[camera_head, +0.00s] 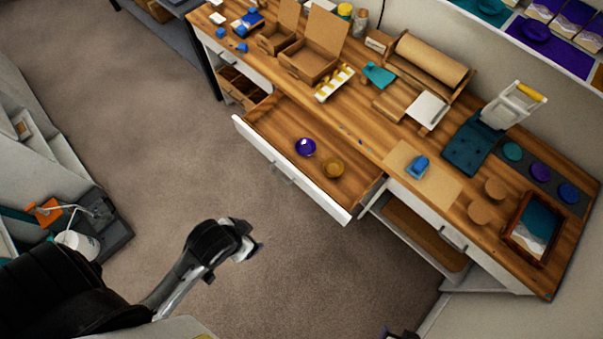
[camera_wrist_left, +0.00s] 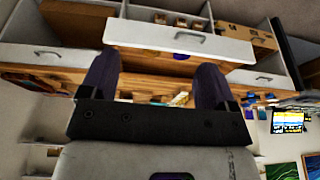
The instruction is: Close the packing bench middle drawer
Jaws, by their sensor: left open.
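The middle drawer (camera_head: 262,125) of the packing bench stands pulled well out. Its white front (camera_head: 330,204) has a metal handle (camera_head: 282,174) and faces the open floor. A purple bowl (camera_head: 306,147) and an amber bowl (camera_head: 333,168) sit inside it. My left gripper (camera_head: 256,248) is open and empty over the floor, in front of the drawer and apart from it. In the left wrist view, my open fingers (camera_wrist_left: 157,85) show before a white drawer front (camera_wrist_left: 180,42) with a handle (camera_wrist_left: 188,36). A dark part at the bottom edge may be my right gripper (camera_head: 398,333); its jaws are unclear.
The bench top (camera_head: 365,130) holds cardboard boxes (camera_head: 308,60), a paper roll (camera_head: 432,58), a blue item (camera_head: 418,166) and a framed picture (camera_head: 536,228). An open shelf (camera_head: 420,230) lies right of the drawer. The floor (camera_head: 150,130) before the drawer is clear.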

